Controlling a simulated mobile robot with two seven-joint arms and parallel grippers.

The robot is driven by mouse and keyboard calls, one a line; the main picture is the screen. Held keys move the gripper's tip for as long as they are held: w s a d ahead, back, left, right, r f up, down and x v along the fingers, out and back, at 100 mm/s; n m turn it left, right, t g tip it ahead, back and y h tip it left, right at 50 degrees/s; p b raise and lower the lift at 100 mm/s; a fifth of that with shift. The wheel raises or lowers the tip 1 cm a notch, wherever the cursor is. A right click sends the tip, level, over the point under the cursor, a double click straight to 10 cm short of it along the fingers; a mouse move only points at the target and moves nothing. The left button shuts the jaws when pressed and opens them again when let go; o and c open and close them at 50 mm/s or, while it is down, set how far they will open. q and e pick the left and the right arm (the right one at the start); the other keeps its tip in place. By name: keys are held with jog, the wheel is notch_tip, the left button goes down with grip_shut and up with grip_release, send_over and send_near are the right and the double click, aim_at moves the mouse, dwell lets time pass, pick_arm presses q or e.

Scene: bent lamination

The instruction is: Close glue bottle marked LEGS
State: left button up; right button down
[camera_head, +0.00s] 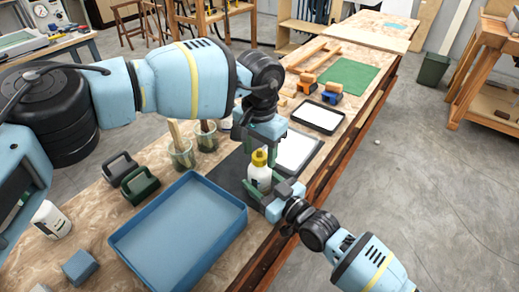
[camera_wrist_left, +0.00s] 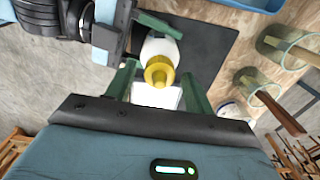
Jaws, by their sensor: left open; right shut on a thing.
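A white glue bottle (camera_head: 260,179) with a yellow cap (camera_head: 259,157) stands upright on a dark mat (camera_head: 232,172); its marking is not readable. My right gripper (camera_head: 268,190) is shut on the bottle's body. My left gripper (camera_head: 260,143) is open just above the cap, pointing down. In the left wrist view the yellow cap (camera_wrist_left: 159,72) lies between the two green left fingers, with a gap on each side. The white bottle body (camera_wrist_left: 160,47) shows behind the cap, and a green finger of my right gripper (camera_wrist_left: 157,25) lies beside it.
A blue tray (camera_head: 180,232) is in front on the wooden workbench. Cups with brushes (camera_head: 181,150) stand left of the mat. A white-lined tray (camera_head: 318,117), clamps (camera_head: 332,93) and a green mat (camera_head: 350,76) lie farther back.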

pick_arm(q)
jog(key=shift+r, duration=2.25)
jog(key=shift+c, duration=0.3)
